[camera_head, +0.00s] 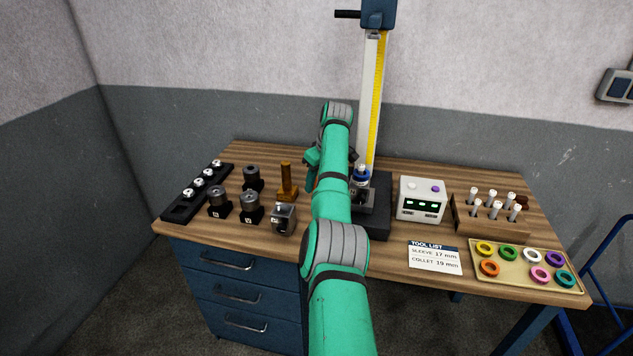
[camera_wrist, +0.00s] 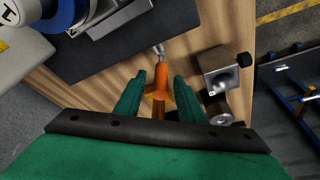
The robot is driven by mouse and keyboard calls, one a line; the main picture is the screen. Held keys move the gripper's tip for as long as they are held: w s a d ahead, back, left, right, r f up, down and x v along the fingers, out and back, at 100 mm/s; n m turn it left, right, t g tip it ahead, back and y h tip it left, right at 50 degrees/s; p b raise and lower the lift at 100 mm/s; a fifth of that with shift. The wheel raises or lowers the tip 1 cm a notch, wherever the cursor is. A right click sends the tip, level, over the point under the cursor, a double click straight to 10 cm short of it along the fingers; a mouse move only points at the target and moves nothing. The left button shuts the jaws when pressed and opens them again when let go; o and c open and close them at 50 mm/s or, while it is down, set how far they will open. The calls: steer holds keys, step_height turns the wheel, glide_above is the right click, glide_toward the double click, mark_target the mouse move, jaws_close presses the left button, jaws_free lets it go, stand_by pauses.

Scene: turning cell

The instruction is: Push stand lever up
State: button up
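The stand has a tall pale column (camera_head: 369,100) with a yellow scale and a dark base (camera_head: 378,222). At its top is a blue-grey head (camera_head: 379,14) with a black lever-like bar (camera_head: 347,14) sticking out left, roughly level. My gripper (camera_wrist: 158,92) is low over the bench, left of the stand and far below that bar. In the head view my arm mostly hides it. In the wrist view its green fingers are apart, with an orange handle (camera_wrist: 160,96) and its metal tip showing between or beneath them. I cannot tell whether they touch it.
A brown post (camera_head: 286,178), several dark holders (camera_head: 249,206) and a grey metal block (camera_head: 284,219) stand left of my arm. A white display box (camera_head: 420,201), a wooden rack (camera_head: 490,219) and a ring tray (camera_head: 515,276) are right. Space beside the upper column looks clear.

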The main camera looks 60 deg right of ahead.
steer(key=shift+r, duration=0.1)
steer(key=v, duration=1)
steer(key=shift+r, duration=0.3)
